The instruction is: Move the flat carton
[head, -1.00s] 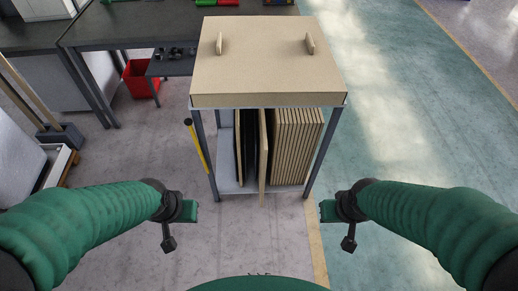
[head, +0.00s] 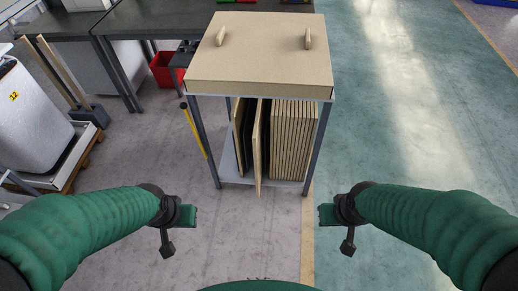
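A flat brown carton (head: 260,60) lies on top of a metal rack straight ahead. Two small upright tabs stand on its top face, a left tab (head: 220,36) and a right tab (head: 308,39). My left gripper (head: 188,215) is at the lower left, in front of the rack and apart from the carton. My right gripper (head: 326,214) is at the lower right, also apart from the carton. Both look empty. Their fingers are seen from behind, so I cannot tell whether they are open or shut.
The rack (head: 203,150) holds several upright boards (head: 293,140) on its lower shelf, one sticking out forward. A yellow-handled tool (head: 195,130) leans at its left side. A red bin (head: 163,70) and dark tables (head: 150,20) stand behind left. The floor to the right is clear.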

